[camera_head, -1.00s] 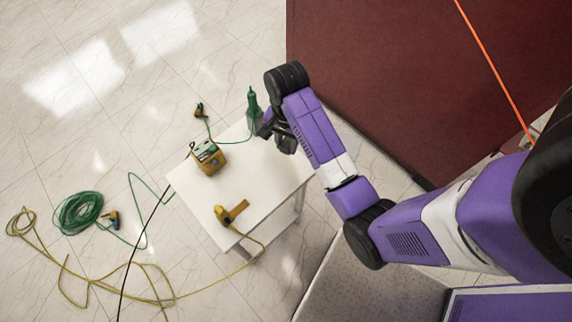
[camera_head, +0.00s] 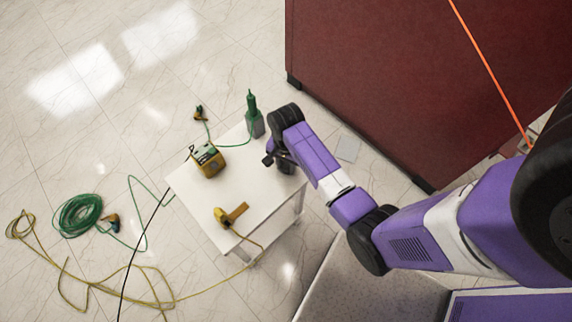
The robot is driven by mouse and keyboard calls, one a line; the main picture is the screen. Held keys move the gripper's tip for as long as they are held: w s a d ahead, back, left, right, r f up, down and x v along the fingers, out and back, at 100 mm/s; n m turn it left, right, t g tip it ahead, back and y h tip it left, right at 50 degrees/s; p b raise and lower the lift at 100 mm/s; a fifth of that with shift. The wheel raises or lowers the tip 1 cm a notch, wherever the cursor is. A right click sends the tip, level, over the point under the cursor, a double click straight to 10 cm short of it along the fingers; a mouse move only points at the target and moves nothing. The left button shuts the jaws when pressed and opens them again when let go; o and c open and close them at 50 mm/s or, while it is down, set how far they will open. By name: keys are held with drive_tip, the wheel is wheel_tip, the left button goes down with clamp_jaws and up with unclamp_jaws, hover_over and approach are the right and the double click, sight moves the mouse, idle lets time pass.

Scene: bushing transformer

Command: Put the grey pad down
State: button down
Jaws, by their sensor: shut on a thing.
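My gripper (camera_head: 271,159) is over the right part of the white table (camera_head: 245,195), pointing down, with its jaws shut. What it holds is dark and small in this view, and I cannot make out the grey pad's shape between the fingers. My wrist and forearm hide much of that spot. I cannot tell whether the held thing touches the table top.
A flat grey square (camera_head: 348,148) lies by the red cabinet (camera_head: 400,80). Cables and a green coil (camera_head: 78,216) lie on the floor. The table's middle is clear.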

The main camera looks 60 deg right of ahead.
drive_tip(key=shift+f, duration=0.1)
drive_tip(key=c, duration=1.1)
unclamp_jaws()
drive_tip(key=shift+o, duration=0.2)
